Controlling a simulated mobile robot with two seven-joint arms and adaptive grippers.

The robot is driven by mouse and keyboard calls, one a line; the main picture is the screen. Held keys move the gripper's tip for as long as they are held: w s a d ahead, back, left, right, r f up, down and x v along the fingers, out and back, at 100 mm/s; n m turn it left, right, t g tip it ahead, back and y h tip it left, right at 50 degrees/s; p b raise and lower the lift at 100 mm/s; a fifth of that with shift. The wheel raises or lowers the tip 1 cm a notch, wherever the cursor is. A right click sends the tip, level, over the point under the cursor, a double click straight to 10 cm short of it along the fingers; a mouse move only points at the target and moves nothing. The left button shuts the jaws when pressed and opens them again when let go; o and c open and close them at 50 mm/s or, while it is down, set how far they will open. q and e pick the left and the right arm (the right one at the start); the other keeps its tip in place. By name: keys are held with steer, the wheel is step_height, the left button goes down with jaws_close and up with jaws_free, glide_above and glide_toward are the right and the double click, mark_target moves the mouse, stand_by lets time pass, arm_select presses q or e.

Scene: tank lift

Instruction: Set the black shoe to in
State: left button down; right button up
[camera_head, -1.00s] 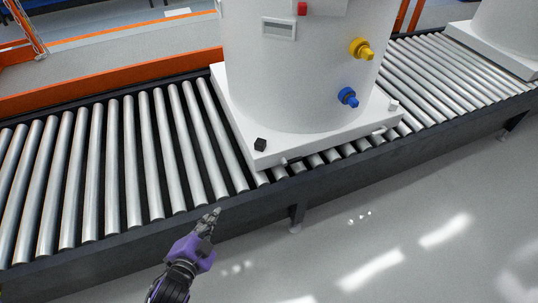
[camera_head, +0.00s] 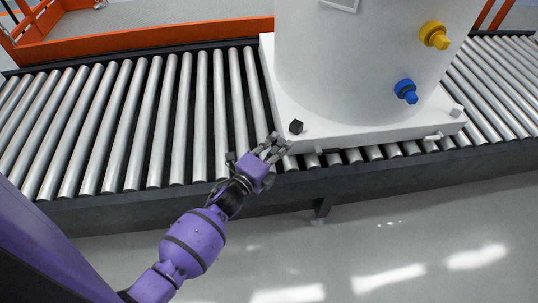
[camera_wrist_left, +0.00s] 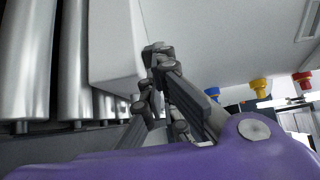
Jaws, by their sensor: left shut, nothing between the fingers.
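The black shoe (camera_head: 296,127) is a small dark block on the near left corner of the tank's white square base (camera_head: 365,135). My left gripper (camera_head: 278,143) is just left of and below the shoe at that corner, its fingers shut and empty. A small gap seems to show between the fingertips and the shoe; I cannot tell whether they touch. In the left wrist view my fingers (camera_wrist_left: 155,80) stand against the white base, and I cannot make out the shoe apart from them. My right gripper is not in view.
The white tank (camera_head: 365,60) carries a blue fitting (camera_head: 405,90) and a yellow fitting (camera_head: 435,36). A pale block (camera_head: 457,110) sits on the base's right corner. The roller conveyor (camera_head: 150,115) is bare to the left. The floor (camera_head: 400,240) in front is clear.

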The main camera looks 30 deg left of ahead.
mark_target(293, 128)
arm_select(q)
steer(key=w, duration=0.3)
steer(key=shift+w+d, duration=0.35)
steer(key=shift+w, duration=0.35)
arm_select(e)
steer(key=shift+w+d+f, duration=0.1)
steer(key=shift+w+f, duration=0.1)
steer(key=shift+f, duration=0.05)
arm_select(q)
steer(key=shift+b, duration=0.3)
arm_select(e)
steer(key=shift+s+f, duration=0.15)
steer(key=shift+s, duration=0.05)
arm_select(q)
steer(key=w, duration=0.1)
steer(key=w+b, duration=0.1)
steer(key=shift+w+d+f, duration=0.1)
steer(key=shift+w+d, duration=0.25)
steer(key=shift+w, duration=0.05)
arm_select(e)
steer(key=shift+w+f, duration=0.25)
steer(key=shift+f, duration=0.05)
arm_select(q)
steer(key=shift+s+a, duration=0.1)
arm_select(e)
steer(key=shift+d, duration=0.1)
